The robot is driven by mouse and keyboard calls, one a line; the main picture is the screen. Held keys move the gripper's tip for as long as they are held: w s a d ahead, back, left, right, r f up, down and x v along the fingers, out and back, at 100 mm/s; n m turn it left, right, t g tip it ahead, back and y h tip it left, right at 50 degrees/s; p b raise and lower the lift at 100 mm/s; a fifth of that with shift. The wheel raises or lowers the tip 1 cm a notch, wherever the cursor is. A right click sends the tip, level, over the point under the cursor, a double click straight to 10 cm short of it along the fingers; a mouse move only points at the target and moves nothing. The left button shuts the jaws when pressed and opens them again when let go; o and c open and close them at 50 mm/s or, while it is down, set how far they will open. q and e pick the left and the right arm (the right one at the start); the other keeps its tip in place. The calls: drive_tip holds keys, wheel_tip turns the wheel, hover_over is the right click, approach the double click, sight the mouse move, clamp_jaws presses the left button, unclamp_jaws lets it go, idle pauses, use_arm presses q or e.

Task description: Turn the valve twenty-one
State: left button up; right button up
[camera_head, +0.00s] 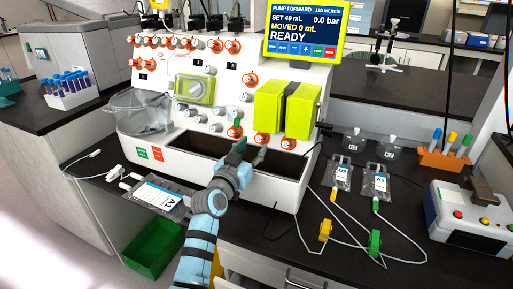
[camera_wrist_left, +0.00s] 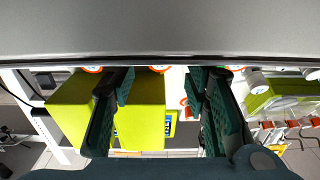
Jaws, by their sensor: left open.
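The white cell processor (camera_head: 215,125) carries many valves with orange-red rings. No number is readable on them, so I cannot tell which is twenty-one. My left gripper (camera_head: 249,152) is open in front of the machine's lower front, just below a row of valves. One valve (camera_head: 234,132) is just above the fingers and another (camera_head: 262,140) is to their upper right. In the left wrist view the two dark green fingers (camera_wrist_left: 160,88) stand apart with nothing held. Orange-ringed valves (camera_wrist_left: 160,68) show along the upper edge there, partly cut off. My right gripper is out of view.
Yellow-green pump blocks (camera_head: 286,108) stick out right of the fingers. A dark open trough (camera_head: 195,155) runs below the valves. Labelled bags (camera_head: 376,184) with tubing lie on the black bench at right.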

sight(259, 141)
use_arm(q)
drive_tip(key=b+x, duration=0.1)
drive_tip(key=x, duration=0.2)
drive_tip(key=shift+f, duration=0.15)
drive_tip(key=shift+w+d, duration=0.1)
drive_tip(key=shift+w, duration=0.25)
clamp_jaws()
drive_tip(key=n+y+p, duration=0.1)
drive_tip(key=n+p, duration=0.1)
drive_tip(key=p, duration=0.2)
drive_tip(key=n+y+p, duration=0.1)
drive_tip(key=n+p, duration=0.1)
drive_tip(key=p, duration=0.2)
drive_tip(key=r+n+y+p, duration=0.1)
drive_tip(key=n+p, duration=0.2)
drive_tip(key=p, duration=0.1)
drive_tip(key=shift+d+p, duration=0.3)
drive_tip(key=shift+p, duration=0.1)
drive_tip(key=shift+f+n+y+p, duration=0.15)
drive_tip(key=shift+n+y+p, duration=0.3)
drive_tip(key=shift+n, duration=0.55)
unclamp_jaws()
drive_tip(key=shift+f, duration=0.15)
